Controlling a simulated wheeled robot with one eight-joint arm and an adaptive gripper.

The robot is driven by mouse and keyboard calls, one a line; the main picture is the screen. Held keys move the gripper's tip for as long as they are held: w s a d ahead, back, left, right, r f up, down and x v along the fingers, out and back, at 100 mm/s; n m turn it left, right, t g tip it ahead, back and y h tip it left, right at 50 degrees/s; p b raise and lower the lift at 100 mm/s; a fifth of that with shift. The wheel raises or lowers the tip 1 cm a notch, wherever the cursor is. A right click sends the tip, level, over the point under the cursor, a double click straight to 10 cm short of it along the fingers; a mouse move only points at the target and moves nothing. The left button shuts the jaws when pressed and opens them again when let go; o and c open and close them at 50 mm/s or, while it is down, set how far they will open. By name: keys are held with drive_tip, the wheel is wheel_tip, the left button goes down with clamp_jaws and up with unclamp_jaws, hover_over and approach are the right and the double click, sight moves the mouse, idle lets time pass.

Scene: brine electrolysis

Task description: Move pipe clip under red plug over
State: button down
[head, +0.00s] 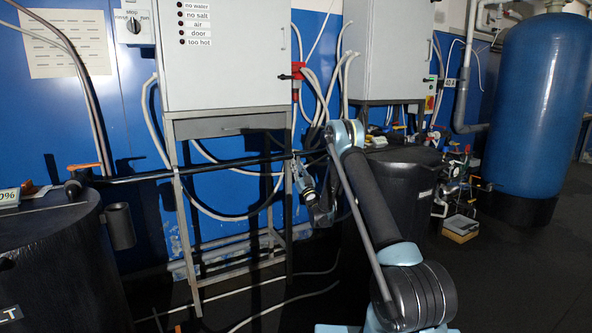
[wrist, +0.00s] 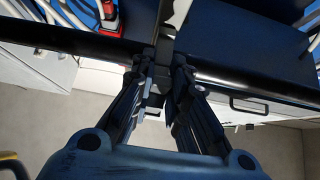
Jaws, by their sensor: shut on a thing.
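The red plug (head: 298,71) is at the right side of the left grey cabinet, above my gripper. It also shows at the top left of the wrist view (wrist: 108,24). A long black pipe (head: 235,162) runs level across the front of the cabinet's stand. In the wrist view the pipe (wrist: 60,38) crosses behind my fingertips. My gripper (head: 299,168) is at the pipe below the red plug. It also shows in the wrist view (wrist: 158,76), shut on a dark pipe clip (wrist: 157,84). The fingers partly hide the clip, so I cannot tell how it sits on the pipe.
The metal stand (head: 178,220) is close to the left of my gripper. White hoses (head: 345,75) hang close by. A black tank (head: 400,185) is to the right, and a large black drum (head: 50,260) is at the left. Cables lie on the floor.

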drive_tip(key=g+h, duration=0.1)
drive_tip(key=r+g+h, duration=0.1)
drive_tip(key=g, duration=0.1)
drive_tip(key=shift+s+d, duration=0.15)
drive_tip(key=shift+d, duration=0.05)
drive_tip(key=shift+r+g+h, duration=0.3)
drive_tip(key=shift+g+h, duration=0.3)
drive_tip(key=shift+g, duration=0.2)
drive_tip(key=shift+r+g+h, duration=0.1)
drive_tip(key=shift+g+h, duration=0.2)
drive_tip(key=shift+g, duration=0.2)
drive_tip(key=c, duration=1.6)
unclamp_jaws()
drive_tip(key=shift+o, duration=0.2)
drive_tip(key=shift+s, duration=0.1)
drive_tip(key=v, duration=1.1)
drive_tip(key=shift+s+d, duration=0.25)
